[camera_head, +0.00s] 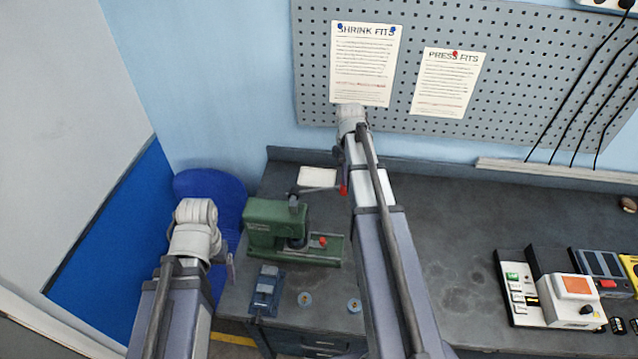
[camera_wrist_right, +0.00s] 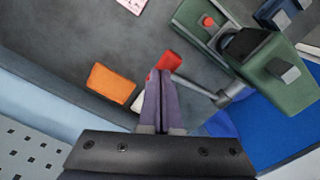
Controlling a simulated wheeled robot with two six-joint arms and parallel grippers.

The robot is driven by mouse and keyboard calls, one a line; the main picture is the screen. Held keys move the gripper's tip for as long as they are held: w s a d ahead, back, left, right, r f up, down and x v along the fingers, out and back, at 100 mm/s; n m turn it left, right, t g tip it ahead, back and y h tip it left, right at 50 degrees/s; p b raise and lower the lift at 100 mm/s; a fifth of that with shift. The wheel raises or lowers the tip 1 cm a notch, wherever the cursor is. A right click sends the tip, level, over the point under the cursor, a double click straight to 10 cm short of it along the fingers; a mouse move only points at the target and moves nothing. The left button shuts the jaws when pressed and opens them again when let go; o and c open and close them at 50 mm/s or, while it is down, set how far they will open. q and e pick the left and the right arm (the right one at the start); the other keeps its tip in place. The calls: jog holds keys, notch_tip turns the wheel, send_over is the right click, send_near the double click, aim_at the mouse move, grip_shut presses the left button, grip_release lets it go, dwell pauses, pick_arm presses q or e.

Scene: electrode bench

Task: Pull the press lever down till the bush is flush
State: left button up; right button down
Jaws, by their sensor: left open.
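The green press (camera_head: 270,225) stands on the left part of the bench; it also shows at the upper right of the right wrist view (camera_wrist_right: 285,85). Its grey lever (camera_wrist_right: 195,88) reaches out sideways to a red knob (camera_head: 343,190). In the right wrist view my right gripper (camera_wrist_right: 160,73) has its fingers together, with their tips at the red knob (camera_wrist_right: 170,61). I cannot tell whether they touch it. My left gripper (camera_head: 231,266) is left of the press, apart from it, largely hidden by its wrist. I cannot make out the bush.
A blue-grey block (camera_head: 265,290) and two small round parts (camera_head: 305,298) (camera_head: 354,305) lie before the press. An orange block (camera_wrist_right: 110,83) lies near the bench's back edge. Instruments (camera_head: 565,300) stand at the right. The bench middle (camera_head: 460,230) is clear.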

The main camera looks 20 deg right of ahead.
jog(key=shift+w+a+r+p, duration=0.1)
jog(key=shift+r+p, duration=0.15)
jog(key=shift+r, duration=0.2)
jog(key=shift+w+a+r+p, duration=0.1)
jog(key=shift+r+p, duration=0.15)
jog(key=shift+r, duration=0.15)
notch_tip(320, 180, up, 5)
jog(key=p, duration=0.5)
jog(key=shift+s+r, duration=0.1)
